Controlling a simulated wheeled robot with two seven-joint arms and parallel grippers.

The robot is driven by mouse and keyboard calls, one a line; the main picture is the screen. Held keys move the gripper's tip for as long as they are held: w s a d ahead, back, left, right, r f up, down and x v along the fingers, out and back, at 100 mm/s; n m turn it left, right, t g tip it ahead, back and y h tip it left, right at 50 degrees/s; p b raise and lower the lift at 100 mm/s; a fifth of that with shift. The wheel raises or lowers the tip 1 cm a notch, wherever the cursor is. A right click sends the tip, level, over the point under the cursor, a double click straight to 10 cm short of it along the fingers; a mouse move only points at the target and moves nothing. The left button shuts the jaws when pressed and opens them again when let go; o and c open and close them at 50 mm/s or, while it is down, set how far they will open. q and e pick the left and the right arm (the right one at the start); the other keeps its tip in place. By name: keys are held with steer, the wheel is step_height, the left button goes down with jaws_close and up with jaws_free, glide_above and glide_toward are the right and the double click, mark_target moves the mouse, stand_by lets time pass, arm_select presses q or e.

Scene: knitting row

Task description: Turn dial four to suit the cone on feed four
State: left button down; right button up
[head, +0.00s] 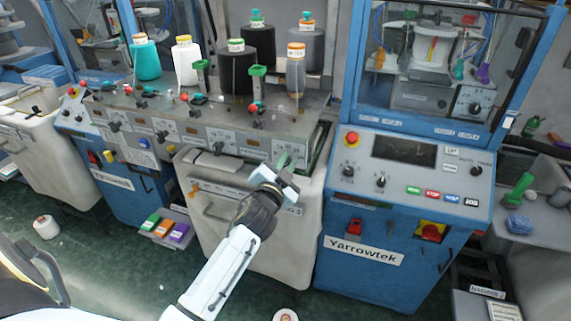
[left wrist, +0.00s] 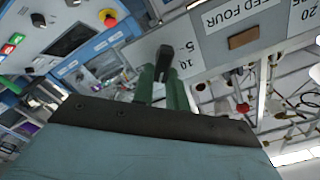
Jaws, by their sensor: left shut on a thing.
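Dial four is a black knob (left wrist: 166,50) on the panel in the left wrist view. The plate beside it reads "FEED FOUR" (left wrist: 240,12), and the marks 5 and 10 show near the knob. My left gripper (left wrist: 164,78) has its green fingers closed around the knob; which mark the knob points at I cannot tell. In the head view my left gripper (head: 286,163) is at the right end of the panel and hides the dial. A grey cone with an orange-and-white top (head: 296,72) stands at the right front above this end; its label is too small to read. My right gripper is out of view.
A blue Yarrowtek cabinet (head: 360,255) with knobs and coloured buttons stands close on the right. Teal (head: 146,60), white (head: 186,62) and dark cones (head: 237,70) stand on the machine top. A brown block (left wrist: 243,38) sits on the panel near the dial.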

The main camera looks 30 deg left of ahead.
arm_select(q)
steer(key=c, duration=1.4)
jaws_free()
steer(key=b+v, duration=0.1)
steer(key=v, duration=1.2)
steer(key=shift+s+b, duration=0.2)
steer(key=shift+b, duration=0.1)
